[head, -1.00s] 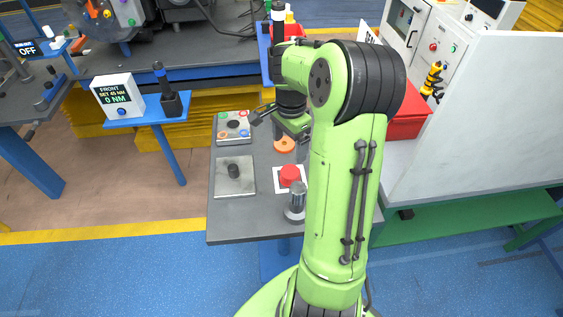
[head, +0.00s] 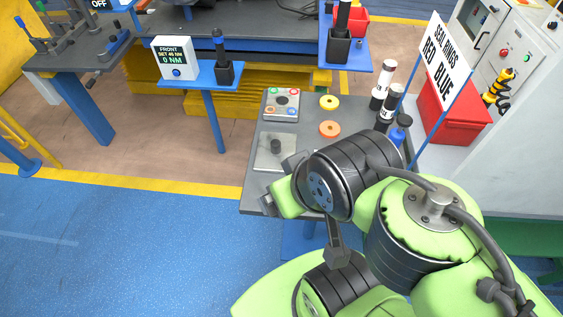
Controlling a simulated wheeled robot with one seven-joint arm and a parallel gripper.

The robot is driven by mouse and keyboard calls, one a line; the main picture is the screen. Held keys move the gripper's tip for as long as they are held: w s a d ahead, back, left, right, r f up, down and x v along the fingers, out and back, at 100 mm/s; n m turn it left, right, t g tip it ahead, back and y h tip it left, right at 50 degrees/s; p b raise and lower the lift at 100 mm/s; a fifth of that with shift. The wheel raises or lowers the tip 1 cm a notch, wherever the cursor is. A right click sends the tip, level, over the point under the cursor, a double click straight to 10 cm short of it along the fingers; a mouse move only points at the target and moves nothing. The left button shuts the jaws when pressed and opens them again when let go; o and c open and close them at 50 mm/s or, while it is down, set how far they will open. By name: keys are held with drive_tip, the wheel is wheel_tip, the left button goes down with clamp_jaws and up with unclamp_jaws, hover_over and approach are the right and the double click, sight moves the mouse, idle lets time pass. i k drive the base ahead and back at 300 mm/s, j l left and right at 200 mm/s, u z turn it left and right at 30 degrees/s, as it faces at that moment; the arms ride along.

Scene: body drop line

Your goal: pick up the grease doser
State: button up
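My gripper (head: 277,200) is low over the near part of the small grey table (head: 258,180). Its green hand shows at the left of my dark wrist, and its fingertips are mostly hidden, so I cannot tell whether it is open or shut. I cannot say for sure which object is the grease doser. Several upright bottles or tubes stand at the table's right edge: one with a white label (head: 383,78), a dark one (head: 388,108), and one with a blue body (head: 400,131). The table's near right part is hidden behind my arm.
A yellow ring (head: 329,102), an orange ring (head: 329,129), a button tray (head: 281,113) and a grey plate with a dark knob (head: 275,146) lie on the table. A sign (head: 446,60) and a red bin (head: 449,112) stand at the right.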

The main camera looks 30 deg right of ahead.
sight(396, 90)
drive_tip(key=k+j+z, duration=0.1)
drive_tip(key=z, duration=1.55)
